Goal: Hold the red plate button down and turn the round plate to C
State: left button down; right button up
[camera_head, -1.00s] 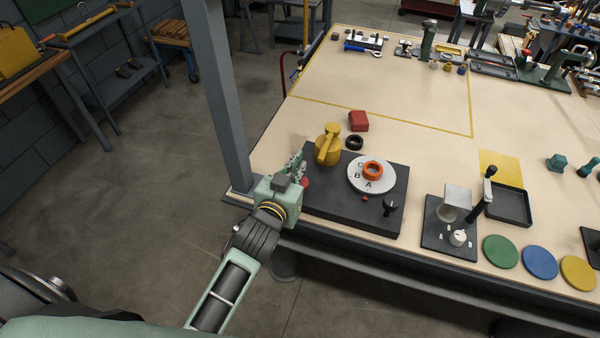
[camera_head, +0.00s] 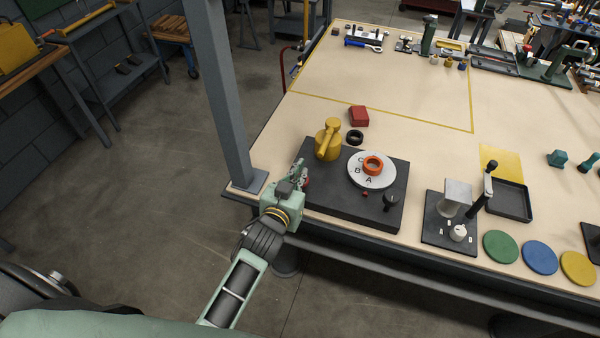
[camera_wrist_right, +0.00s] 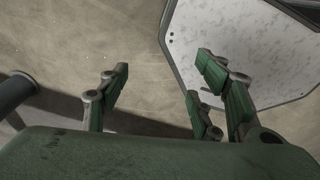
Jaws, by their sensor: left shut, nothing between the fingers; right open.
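The round plate (camera_head: 353,176) is a pale disc with letters A, B and C and an orange ring (camera_head: 373,165) at its middle. It lies on a dark base (camera_head: 335,203). A small red piece (camera_head: 365,195) sits on the base in front of the plate, nearest the letter A. A red button (camera_head: 307,182) shows at the base's left end, partly hidden by my left gripper (camera_head: 299,168). That gripper is shut and empty beside it; I cannot tell whether they touch. My right gripper (camera_wrist_right: 158,84) is open and empty in the right wrist view.
A yellow handle (camera_head: 328,140) stands on the base's back left, and a black knob (camera_head: 391,201) at its front right. A red block (camera_head: 359,116) and black ring (camera_head: 355,137) lie behind. A grey post (camera_head: 224,100) rises left of my left gripper.

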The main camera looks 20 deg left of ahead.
jog(key=shift+c, duration=0.2)
jog(key=shift+w+a, duration=0.1)
jog(key=shift+w, duration=0.05)
jog(key=c, duration=0.6)
jog(key=shift+o, duration=0.2)
jog(key=w+a+r+n+t+h, duration=0.15)
jog(key=w+r+n, duration=0.3)
jog(key=w, duration=0.45)
jog(key=w+a+r+n+t, duration=0.25)
jog(key=w+r, duration=0.25)
jog(key=w, duration=0.4)
jog(key=w+a+r+n+t, duration=0.25)
jog(key=w+r+n, duration=0.2)
jog(key=w, duration=0.45)
jog(key=w+a+r+n+t, duration=0.1)
jog(key=w+a+r+t, duration=0.2)
jog(key=r, duration=0.7)
jog(key=w+a+r+n+t, duration=0.1)
jog(key=w+a+r+t, duration=0.2)
jog(key=r, duration=0.7)
jog(key=w+a+r+n+t, duration=0.1)
jog(key=w+a+r+t, duration=0.3)
jog(key=r, duration=0.6)
jog(key=shift+w+r+n+y, duration=0.35)
jog(key=shift+w+r+y, duration=0.05)
jog(key=shift+y, duration=0.05)
jog(key=shift+a+t, duration=0.1)
jog(key=shift+t, duration=0.15)
